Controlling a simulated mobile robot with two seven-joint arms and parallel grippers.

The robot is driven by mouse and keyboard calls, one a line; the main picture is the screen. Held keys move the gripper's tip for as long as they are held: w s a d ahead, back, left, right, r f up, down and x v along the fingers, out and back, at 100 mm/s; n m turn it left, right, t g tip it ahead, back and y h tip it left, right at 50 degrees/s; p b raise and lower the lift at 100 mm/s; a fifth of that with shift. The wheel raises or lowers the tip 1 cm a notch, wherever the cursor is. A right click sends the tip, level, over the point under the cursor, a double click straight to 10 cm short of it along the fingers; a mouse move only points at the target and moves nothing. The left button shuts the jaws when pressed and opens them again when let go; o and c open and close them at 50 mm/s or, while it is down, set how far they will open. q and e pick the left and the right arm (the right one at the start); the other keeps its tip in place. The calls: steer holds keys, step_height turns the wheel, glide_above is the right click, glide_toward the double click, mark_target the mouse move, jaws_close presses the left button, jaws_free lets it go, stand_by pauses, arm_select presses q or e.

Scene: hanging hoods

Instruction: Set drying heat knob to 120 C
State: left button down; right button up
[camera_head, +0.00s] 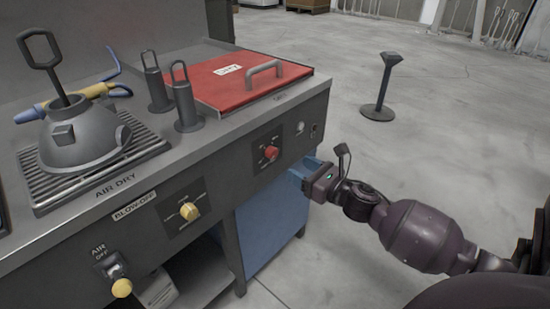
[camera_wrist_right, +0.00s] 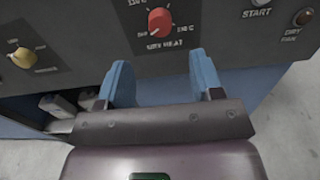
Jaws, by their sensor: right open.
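The drying heat knob is red (camera_head: 271,152) and sits on the dark front panel, right of the yellow blow-off knob. In the right wrist view the red knob (camera_wrist_right: 160,22) is near the top, above the "DRY HEAT" label. Temperature marks sit around it, too blurred to read surely, and I cannot tell its exact setting. My right gripper (camera_head: 304,174) is in front of the panel, to the lower right of the knob. In the wrist view its two blue fingers (camera_wrist_right: 161,72) are apart and empty, below the knob and not touching it. My left gripper is not in view.
A red lid (camera_head: 225,77) with a grey handle lies on the counter. A START button (camera_wrist_right: 261,3) is right of the red knob. Open floor lies right of the bench.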

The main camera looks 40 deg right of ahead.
mark_target(275, 155)
steer(key=w, duration=0.2)
steer(key=w+b, duration=0.1)
steer(key=w, duration=0.4)
steer(key=shift+w+a+f, duration=0.2)
steer(key=shift+a, duration=0.1)
steer(key=shift+w+r+b, duration=0.1)
steer(key=shift+w+b, duration=0.2)
steer(key=shift+w, duration=0.3)
steer(key=c, duration=0.9)
